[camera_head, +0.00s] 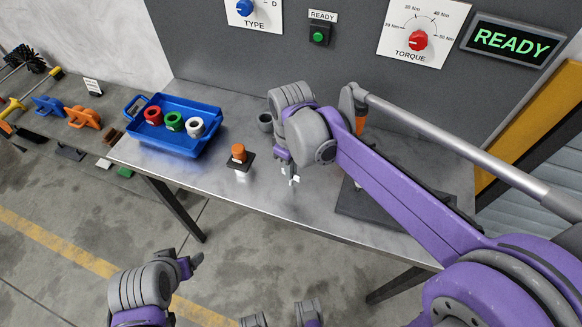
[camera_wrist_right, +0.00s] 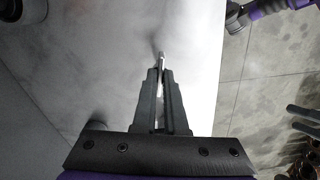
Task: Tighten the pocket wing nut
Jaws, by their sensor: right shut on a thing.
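My right gripper (camera_head: 292,178) points down over the front part of the metal table (camera_head: 215,175). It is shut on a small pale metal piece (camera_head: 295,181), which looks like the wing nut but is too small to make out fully. In the right wrist view the fingers (camera_wrist_right: 161,75) close around this piece (camera_wrist_right: 162,60), which sticks out past the tips over the bare tabletop. I cannot tell if it touches the table. My left gripper (camera_head: 192,262) is low in front of the table, away from everything, and its fingers are too unclear to judge.
A blue bin (camera_head: 178,148) with red, green and white rings stands at the table's left. An orange-topped piece (camera_head: 239,153) on a dark plate stands left of my right gripper. A grey cup (camera_head: 265,122) is behind. A dark plate (camera_head: 380,222) lies right. A panel reads READY (camera_head: 513,40).

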